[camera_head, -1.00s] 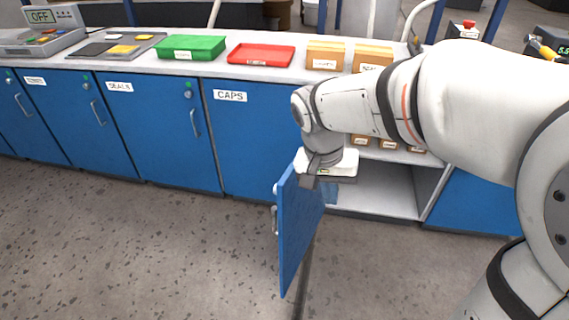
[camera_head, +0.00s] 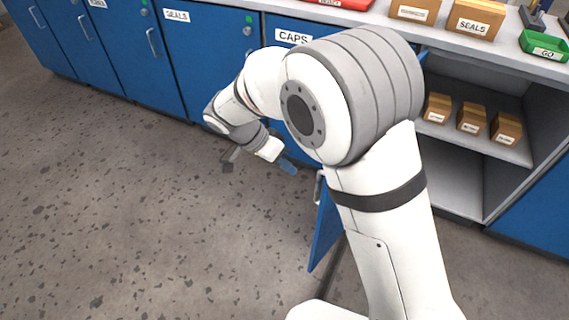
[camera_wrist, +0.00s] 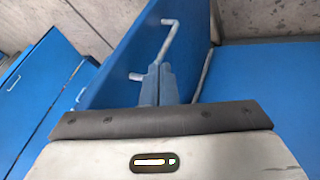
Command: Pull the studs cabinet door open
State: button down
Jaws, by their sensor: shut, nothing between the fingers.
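A blue cabinet door (camera_head: 326,232) stands swung out from an open grey cabinet, partly hidden behind my arm. Its label is not visible, so I cannot read it as the studs door. Its grey handle (camera_head: 318,188) is on the left face. My gripper (camera_head: 288,165) is left of the door, on the handle side, with its fingers shut and empty. In the wrist view the blue fingers (camera_wrist: 158,82) lie close to a grey bar handle (camera_wrist: 168,42) on a blue panel (camera_wrist: 120,65); I cannot tell whether they touch it.
The open cabinet has a shelf (camera_head: 470,145) with several small cardboard boxes. The CAPS door (camera_head: 285,25) and SEALS door (camera_head: 200,50) are shut. Boxes and a green bin (camera_head: 545,45) stand on the counter. The speckled floor at left is clear.

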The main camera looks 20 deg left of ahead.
jog(key=d+f+b, duration=0.1)
jog(key=d+f, duration=0.3)
jog(key=d, duration=0.3)
jog(key=shift+f+b, duration=0.25)
jog(key=shift+b, duration=0.1)
jog(key=shift+s, duration=0.15)
